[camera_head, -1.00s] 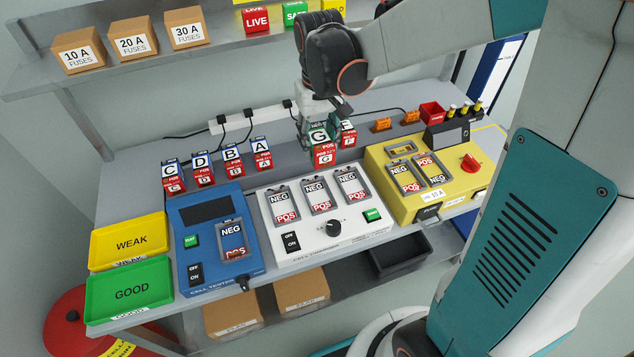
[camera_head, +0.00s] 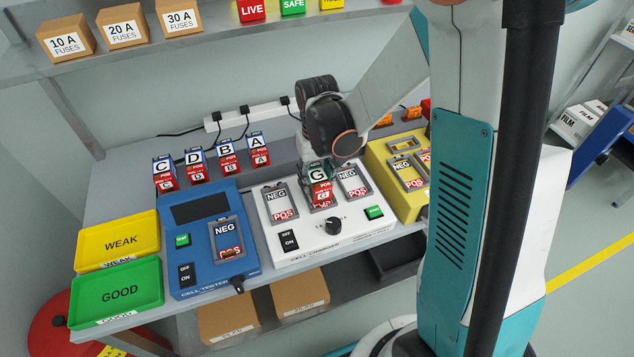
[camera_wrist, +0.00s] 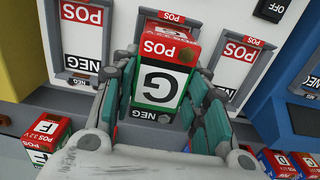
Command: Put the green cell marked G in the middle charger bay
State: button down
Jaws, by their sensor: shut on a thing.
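The green cell marked G (camera_head: 321,192) has a red POS end and is held in my gripper (camera_head: 318,174). The cell also shows between both fingers in the wrist view (camera_wrist: 160,82), with its POS end toward the charger. It is over the middle bay of the white cell charger (camera_head: 291,256) and covers most of that bay. I cannot tell whether it touches the bay. The left bay (camera_head: 279,203) and right bay (camera_head: 352,183) hold no cell. My gripper is shut on the cell.
The blue cell tester (camera_head: 195,271) stands left of the charger and a yellow unit (camera_head: 385,182) right of it. Cells C, D, B and A stand in a row behind the tester.

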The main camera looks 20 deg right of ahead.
jog(key=shift+f, duration=0.8)
jog(key=c, duration=0.9)
grip_release()
jog(key=shift+c, duration=0.2)
